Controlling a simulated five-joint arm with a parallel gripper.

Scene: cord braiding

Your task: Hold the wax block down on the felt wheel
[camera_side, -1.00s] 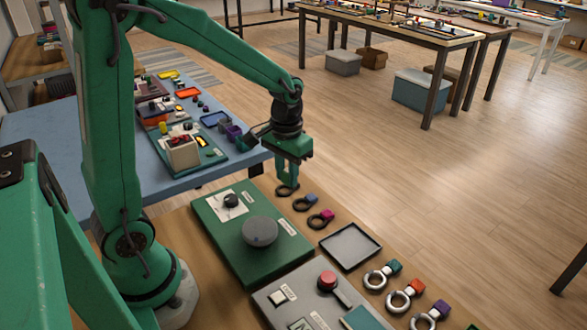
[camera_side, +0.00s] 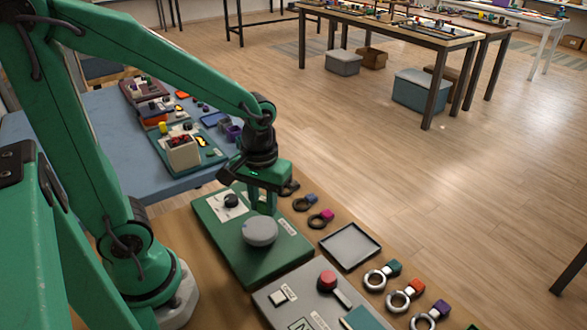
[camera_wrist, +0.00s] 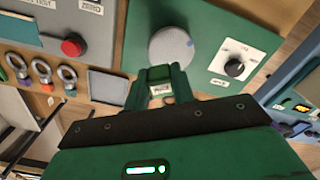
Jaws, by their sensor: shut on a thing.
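The felt wheel (camera_side: 260,231) is a round grey disc on the green panel. In the wrist view the wheel (camera_wrist: 171,46) lies just beyond my fingertips, with a small blue mark near its right edge. My gripper (camera_side: 262,207) points down at the wheel's far edge in the side view; I cannot tell whether it touches. In the wrist view my gripper (camera_wrist: 162,76) is shut on a small block, taken to be the wax block (camera_wrist: 161,89). Only a pale bit of it shows between the green fingers; the rest is hidden.
A black knob (camera_side: 231,200) on a white plate stands beside the wheel on the same green panel (camera_side: 275,267). A grey box with a red button (camera_side: 327,279) is in front. An empty tray (camera_side: 350,246) and several rings with coloured blocks lie to the right.

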